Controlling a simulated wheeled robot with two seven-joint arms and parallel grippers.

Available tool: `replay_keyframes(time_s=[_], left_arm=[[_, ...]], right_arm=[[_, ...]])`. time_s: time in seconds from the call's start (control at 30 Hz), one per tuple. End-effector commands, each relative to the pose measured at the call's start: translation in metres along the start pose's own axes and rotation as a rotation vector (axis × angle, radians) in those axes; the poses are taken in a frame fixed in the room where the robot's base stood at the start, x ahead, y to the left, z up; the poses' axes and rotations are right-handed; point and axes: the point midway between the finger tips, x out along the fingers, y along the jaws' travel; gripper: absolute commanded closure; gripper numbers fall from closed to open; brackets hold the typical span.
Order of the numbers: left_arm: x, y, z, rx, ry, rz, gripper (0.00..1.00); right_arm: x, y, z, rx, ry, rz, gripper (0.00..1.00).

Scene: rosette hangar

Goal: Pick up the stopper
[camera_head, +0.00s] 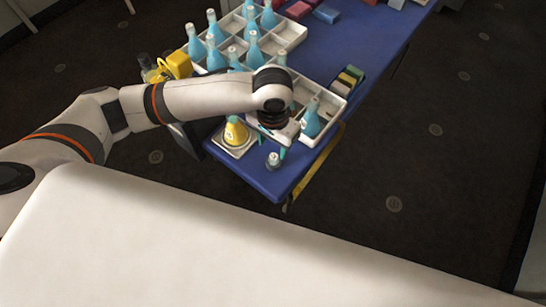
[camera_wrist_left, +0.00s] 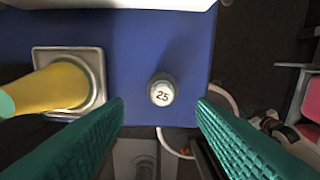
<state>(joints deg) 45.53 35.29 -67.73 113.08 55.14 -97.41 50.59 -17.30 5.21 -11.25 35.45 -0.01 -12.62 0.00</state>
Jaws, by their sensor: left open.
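A small grey upright piece with a round white top marked 25, which appears to be the stopper (camera_head: 273,160), stands on the blue table near its front edge. In the left wrist view the stopper (camera_wrist_left: 162,92) shows from above, between and just beyond the teal fingertips, touching neither. My left gripper (camera_head: 270,148) is open and empty, pointing down over the stopper; its fingers also show in the left wrist view (camera_wrist_left: 160,105). My right gripper is not in view.
A yellow cone-shaped flask (camera_head: 236,131) stands on a square pale tray (camera_head: 236,152) left of the stopper. A white divided crate (camera_head: 325,126) with blue bottles (camera_head: 311,122) lies behind. The blue table (camera_head: 276,186) ends just in front of the stopper.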

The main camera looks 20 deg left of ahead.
Motion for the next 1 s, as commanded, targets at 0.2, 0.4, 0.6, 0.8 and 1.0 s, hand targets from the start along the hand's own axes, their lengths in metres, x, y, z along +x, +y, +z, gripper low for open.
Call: replay_keyframes(time_s=[0.2, 0.4, 0.6, 0.8, 1.0], left_arm=[[0.033, -0.002, -0.002, 0.0, 0.003, 0.001, 0.49], [0.049, -0.002, -0.001, 0.0, 0.0, 0.001, 0.49], [0.049, -0.002, -0.001, 0.001, 0.0, 0.0, 0.49], [0.049, -0.002, -0.001, 0.001, -0.001, 0.0, 0.8], [0.049, -0.002, -0.001, 0.0, -0.001, 0.0, 0.97]], right_arm=[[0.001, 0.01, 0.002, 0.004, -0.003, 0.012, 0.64], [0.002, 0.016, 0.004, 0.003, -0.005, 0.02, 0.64], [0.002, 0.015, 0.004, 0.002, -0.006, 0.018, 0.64], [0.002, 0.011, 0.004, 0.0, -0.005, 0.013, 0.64], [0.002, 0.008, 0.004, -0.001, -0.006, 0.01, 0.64]])
